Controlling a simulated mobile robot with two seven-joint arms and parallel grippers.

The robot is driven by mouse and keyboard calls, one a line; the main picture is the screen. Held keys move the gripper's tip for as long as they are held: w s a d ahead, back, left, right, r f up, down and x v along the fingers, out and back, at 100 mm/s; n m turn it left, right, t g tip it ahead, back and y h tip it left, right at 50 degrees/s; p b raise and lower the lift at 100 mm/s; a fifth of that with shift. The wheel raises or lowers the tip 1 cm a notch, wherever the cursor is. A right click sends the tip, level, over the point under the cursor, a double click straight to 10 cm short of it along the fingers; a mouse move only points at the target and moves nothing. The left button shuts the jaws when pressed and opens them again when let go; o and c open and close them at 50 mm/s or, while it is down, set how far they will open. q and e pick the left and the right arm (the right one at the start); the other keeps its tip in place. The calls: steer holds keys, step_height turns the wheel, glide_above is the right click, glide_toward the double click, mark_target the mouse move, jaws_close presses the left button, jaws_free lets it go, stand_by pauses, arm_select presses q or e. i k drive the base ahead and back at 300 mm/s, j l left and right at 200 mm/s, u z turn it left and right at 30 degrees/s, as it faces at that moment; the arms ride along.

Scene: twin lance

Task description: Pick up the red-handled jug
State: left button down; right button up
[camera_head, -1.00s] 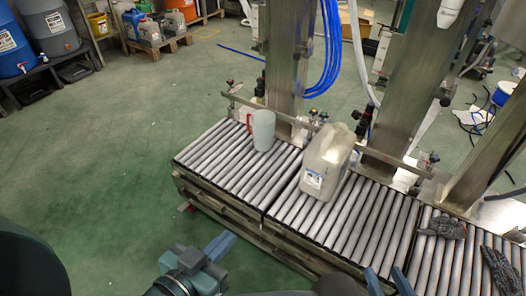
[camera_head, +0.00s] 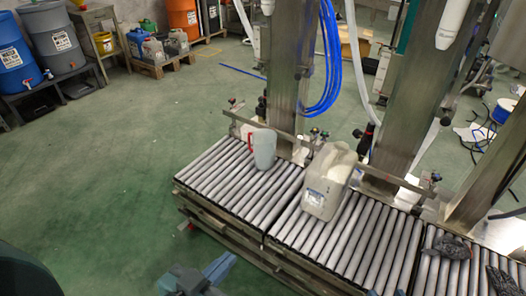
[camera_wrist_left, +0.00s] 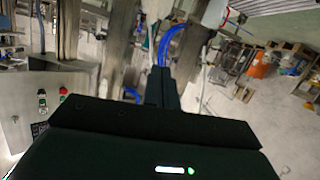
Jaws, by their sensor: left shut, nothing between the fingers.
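The red-handled jug (camera_head: 265,152) is pale and stands upright on the roller conveyor (camera_head: 222,188), near its far left end. Its red handle (camera_head: 251,142) faces left. My left gripper (camera_head: 222,266) is shut and empty, low in front of the conveyor and well apart from the jug.
A large beige canister (camera_head: 328,182) stands on the rollers right of the jug. A metal rail (camera_head: 290,132) and steel columns (camera_head: 287,75) rise behind. Dark gloves (camera_head: 453,247) lie at the right. The green floor (camera_head: 110,180) on the left is clear.

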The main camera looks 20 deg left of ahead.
mark_target(264, 140)
steer(key=j+z, duration=0.1)
steer(key=z, duration=0.25)
steer(key=i+j+z, duration=0.1)
steer(key=z, duration=0.25)
steer(key=j+z, duration=0.15)
steer(key=z, duration=0.2)
steer(key=j+z, duration=0.25)
steer(key=j, duration=0.3)
steer(key=j+z, duration=0.25)
steer(key=j, duration=1.1)
